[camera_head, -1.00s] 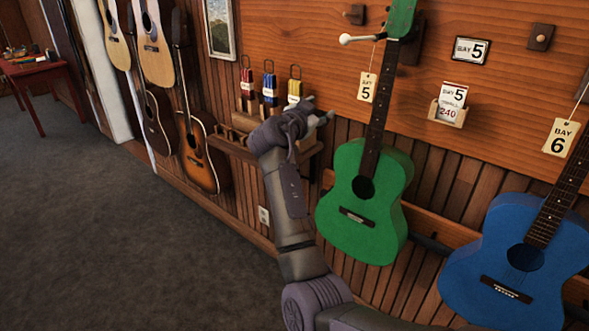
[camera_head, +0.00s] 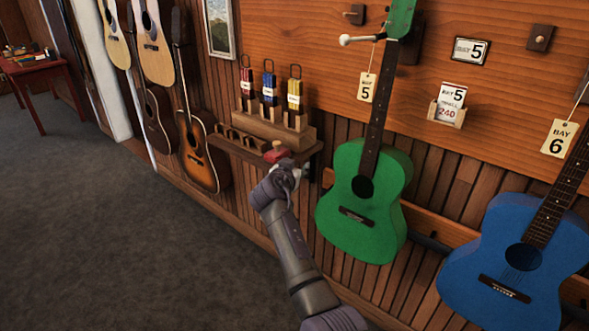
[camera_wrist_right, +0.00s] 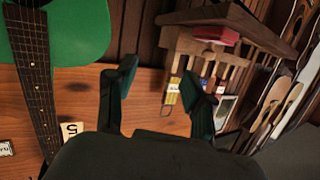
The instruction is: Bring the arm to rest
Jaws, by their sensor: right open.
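My right gripper (camera_head: 287,170) is in front of the small wall shelf (camera_head: 262,150), a little below its front edge in the head view. In the right wrist view its two dark fingers stand apart with nothing between them (camera_wrist_right: 160,92), so it is open and empty. That view looks tilted back toward the wall, with the shelf beyond the fingers. My left gripper is not in view.
A red block with a wooden knob (camera_head: 277,153) sits on the shelf close to my gripper. Several colored tagged items stand in a wooden rack (camera_head: 270,122).

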